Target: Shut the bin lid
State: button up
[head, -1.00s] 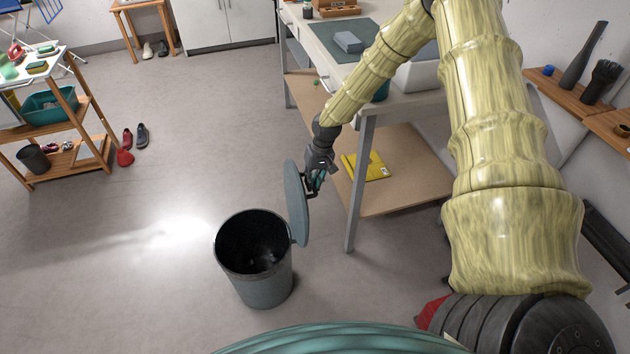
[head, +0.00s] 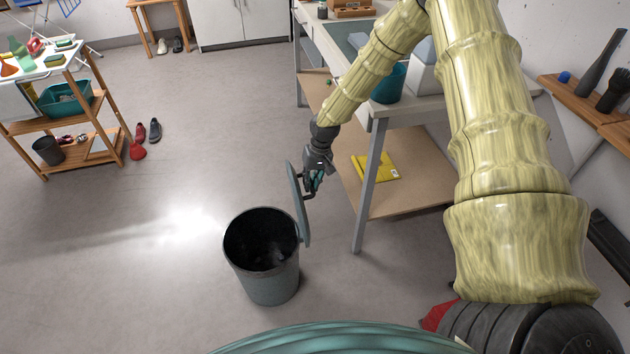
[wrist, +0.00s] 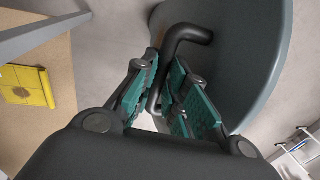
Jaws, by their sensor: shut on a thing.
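The grey bin (head: 270,275) stands on the floor, its dark inside visible from above. Its lid (head: 299,203) stands upright, edge-on, at the right side of the rim, so the bin is open. In the wrist view the lid (wrist: 245,50) fills the upper right as a grey disc. A dark bent handle (wrist: 190,34) sticks out from its outer face. My gripper (head: 313,184) is on the right of the lid. In the wrist view my gripper (wrist: 165,95) has its teal finger pads shut on the handle.
A table (head: 366,180) with a low shelf stands just right of the bin and lid. A yellow packet (head: 375,167) lies on that shelf.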

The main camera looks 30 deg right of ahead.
jog(key=shift+a, duration=0.1)
jog(key=shift+w+a+r, duration=0.1)
jog(key=shift+w+a, duration=0.2)
jog(key=shift+a, duration=0.7)
jog(key=shift+w+a+r, duration=0.1)
jog(key=shift+w+a, duration=0.15)
jog(key=shift+a, duration=0.7)
jog(key=shift+w+a+f, duration=0.1)
jog(key=shift+w+a, duration=0.15)
jog(key=shift+a, duration=0.75)
jog(key=shift+w+a+f, duration=0.1)
jog(key=shift+w+a, duration=0.15)
jog(key=shift+a, duration=0.75)
jog(key=shift+a, duration=0.1)
jog(key=shift+w+a+f+b, duration=0.1)
jog(key=shift+w+a+f, duration=0.1)
jog(key=shift+a, duration=0.4)
jog(key=shift+w+a+f+b, duration=0.1)
jog(key=shift+w+a+f, duration=0.05)
jog(key=shift+a, duration=0.5)
jog(key=shift+w+a+f+b, duration=0.1)
jog(key=shift+w+a+f, duration=0.1)
jog(key=shift+a, duration=0.4)
jog(key=shift+s, duration=0.1)
